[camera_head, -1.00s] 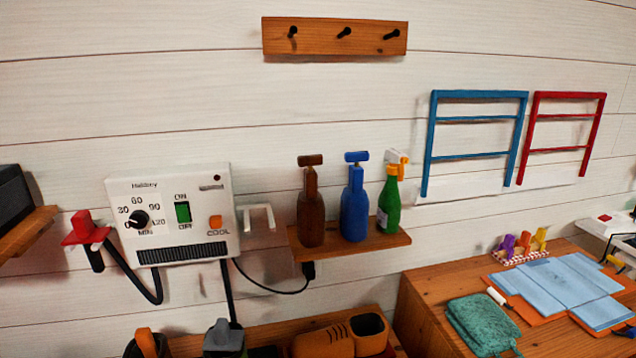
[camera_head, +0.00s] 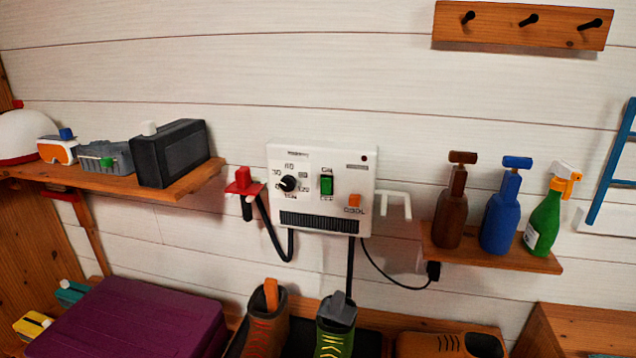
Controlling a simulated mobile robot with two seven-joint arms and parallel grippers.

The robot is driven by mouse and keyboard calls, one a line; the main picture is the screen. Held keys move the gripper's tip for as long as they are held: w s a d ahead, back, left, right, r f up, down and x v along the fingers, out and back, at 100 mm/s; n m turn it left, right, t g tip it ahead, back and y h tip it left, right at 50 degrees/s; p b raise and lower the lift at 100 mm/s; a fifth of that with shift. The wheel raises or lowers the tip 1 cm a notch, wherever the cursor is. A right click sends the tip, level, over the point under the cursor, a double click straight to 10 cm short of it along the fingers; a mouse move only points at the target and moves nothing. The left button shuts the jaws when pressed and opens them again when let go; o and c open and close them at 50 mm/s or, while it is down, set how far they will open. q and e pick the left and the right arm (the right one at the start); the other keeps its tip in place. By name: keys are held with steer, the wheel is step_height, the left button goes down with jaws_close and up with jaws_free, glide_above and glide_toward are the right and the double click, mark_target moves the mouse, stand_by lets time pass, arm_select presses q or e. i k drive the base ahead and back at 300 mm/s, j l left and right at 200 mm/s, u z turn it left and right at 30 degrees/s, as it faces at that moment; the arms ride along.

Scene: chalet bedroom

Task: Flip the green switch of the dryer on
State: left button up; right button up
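The dryer (camera_head: 330,215) is a white box on the plank wall, near the middle of the head view. Its green switch (camera_head: 326,185) sits upright in the centre of the front, between ON and OFF labels. I cannot tell which way the switch is tipped. A black dial (camera_head: 288,184) is left of it and an orange COOL button (camera_head: 354,200) is at its lower right. A dark vent grille runs below. Neither of my grippers shows in the view, and nothing covers the switch.
A red hose end (camera_head: 243,181) hangs left of the dryer. A shelf (camera_head: 495,258) with bottles is to its right. Another shelf (camera_head: 120,183) holds a dark box (camera_head: 172,152). Boots (camera_head: 335,322) and a purple case (camera_head: 130,320) stand below. The wall above the dryer is clear.

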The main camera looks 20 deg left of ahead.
mark_target(326, 183)
steer(key=l+u, duration=0.15)
steer(key=u, duration=0.2)
steer(key=l+u, duration=0.1)
steer(key=u, duration=0.25)
